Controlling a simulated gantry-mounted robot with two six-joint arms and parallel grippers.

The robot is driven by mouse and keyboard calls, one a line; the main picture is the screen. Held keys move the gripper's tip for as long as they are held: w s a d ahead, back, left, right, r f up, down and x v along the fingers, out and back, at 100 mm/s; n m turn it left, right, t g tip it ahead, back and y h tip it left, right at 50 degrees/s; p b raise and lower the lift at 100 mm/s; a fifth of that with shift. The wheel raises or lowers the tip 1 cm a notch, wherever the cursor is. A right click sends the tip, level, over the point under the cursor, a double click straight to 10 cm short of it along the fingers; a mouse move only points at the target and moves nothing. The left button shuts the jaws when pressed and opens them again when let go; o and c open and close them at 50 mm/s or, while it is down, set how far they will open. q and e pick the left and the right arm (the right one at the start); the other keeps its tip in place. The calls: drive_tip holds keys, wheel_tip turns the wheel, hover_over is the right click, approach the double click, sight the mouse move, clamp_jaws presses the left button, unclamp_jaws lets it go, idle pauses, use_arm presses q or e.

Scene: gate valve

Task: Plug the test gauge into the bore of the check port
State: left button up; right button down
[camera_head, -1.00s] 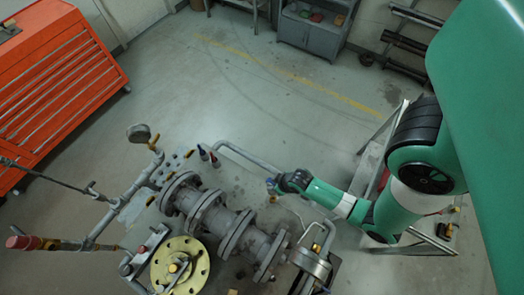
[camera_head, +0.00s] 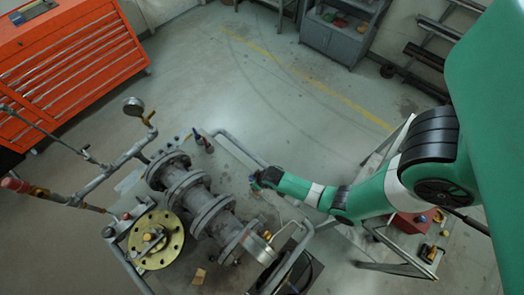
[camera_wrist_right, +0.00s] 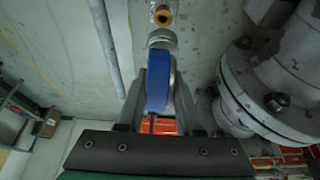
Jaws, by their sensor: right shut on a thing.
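My right gripper (camera_wrist_right: 158,95) is shut on a blue-bodied test gauge (camera_wrist_right: 157,82) with a round grey end. The gauge lies between the two fingers, with its grey end pointing up the picture. A brass ring with a dark bore, which looks like the check port (camera_wrist_right: 162,15), shows just beyond that end. The two look apart in the picture; their true distance cannot be told. In the head view my right gripper (camera_head: 257,181) is beside the flanged pipe, with a little blue showing at its tip. The port cannot be made out there. My left gripper is not in view.
The grey flanged pipe (camera_head: 205,208) stands close left of my right gripper. A brass flange (camera_head: 155,240) and a dial gauge on a pipe (camera_head: 133,106) are further left. A grey rail (camera_head: 240,148) runs behind. An orange tool cabinet (camera_head: 70,70) stands at the far left.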

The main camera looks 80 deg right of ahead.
drive_tip(key=shift+f+b, duration=2.25)
drive_tip(key=shift+f, duration=0.05)
drive_tip(key=shift+f+b, duration=0.85)
drive_tip(key=shift+f, duration=0.1)
drive_tip(key=shift+f+b, duration=0.85)
drive_tip(key=shift+f, duration=0.4)
unclamp_jaws()
idle(0.5)
wheel_tip(320, 180, up, 8)
drive_tip(key=p, duration=0.8)
idle(0.8)
